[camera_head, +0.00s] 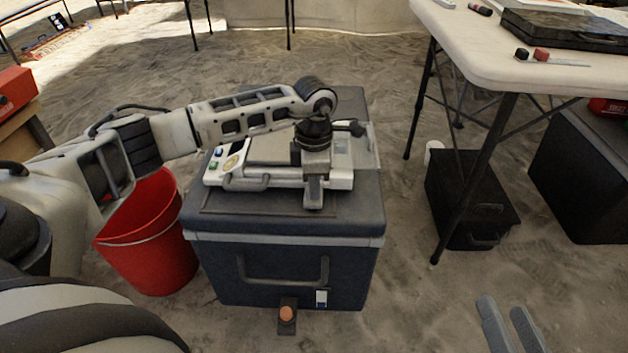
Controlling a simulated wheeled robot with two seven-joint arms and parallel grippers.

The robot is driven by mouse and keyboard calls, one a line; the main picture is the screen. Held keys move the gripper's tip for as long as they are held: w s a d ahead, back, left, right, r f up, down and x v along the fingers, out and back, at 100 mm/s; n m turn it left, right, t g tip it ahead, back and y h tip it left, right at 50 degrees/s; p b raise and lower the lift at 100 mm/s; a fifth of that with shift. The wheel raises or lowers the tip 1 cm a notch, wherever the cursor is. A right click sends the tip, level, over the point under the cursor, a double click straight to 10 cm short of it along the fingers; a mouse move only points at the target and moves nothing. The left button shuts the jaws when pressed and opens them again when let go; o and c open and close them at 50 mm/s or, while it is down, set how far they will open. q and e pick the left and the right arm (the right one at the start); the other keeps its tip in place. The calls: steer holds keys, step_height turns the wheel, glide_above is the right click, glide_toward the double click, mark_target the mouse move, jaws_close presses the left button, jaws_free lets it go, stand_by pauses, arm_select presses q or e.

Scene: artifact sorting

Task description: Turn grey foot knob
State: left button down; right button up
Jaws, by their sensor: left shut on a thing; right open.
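A white bench device (340,179) with a light-grey top and blue and green buttons at its left end lies on a dark blue-grey case. My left arm reaches in from the left over it. My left gripper (313,200) points down at the device's front edge, right of its middle, and is shut. The grey foot knob is not clearly visible; the fingers cover the spot they grip. My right gripper (502,304) shows only as two grey fingers at the lower right, apart and empty, above the sandy floor.
The case (350,270) stands on sand, with a red bucket (150,250) close to its left. A white table (480,60) stands at the upper right, with a black box (465,205) below. Floor between case and table is clear.

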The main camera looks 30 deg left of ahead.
arm_select(q)
steer(key=shift+r+n+p, duration=0.15)
steer(key=shift+n+p, duration=0.35)
steer(key=shift+n, duration=0.1)
steer(key=shift+r+n+p, duration=0.1)
steer(key=shift+n+p, duration=0.85)
steer(key=shift+n, duration=0.25)
steer(key=n+p, duration=0.2)
steer(key=n, duration=0.1)
steer(key=shift+n+p, duration=0.35)
steer(key=shift+n, duration=0.05)
steer(key=n+p, duration=0.2)
steer(key=shift+n, duration=0.7)
steer(key=shift+a+n+p, duration=0.1)
steer(key=shift+n+p, duration=0.6)
steer(key=shift+p, duration=0.05)
steer(key=shift+n+p, duration=0.45)
steer(key=shift+n, duration=0.35)
arm_select(e)
steer(key=d+f+n+g+h, duration=0.1)
steer(key=d+f+g+h, duration=0.2)
steer(key=f+g, duration=0.1)
steer(key=shift+s+f, duration=0.3)
steer(key=shift+f, duration=0.35)
arm_select(q)
steer(key=shift+f+n, duration=0.2)
steer(key=shift+n, duration=0.1)
arm_select(e)
steer(key=shift+f+h, duration=0.2)
steer(key=shift+h, duration=0.1)
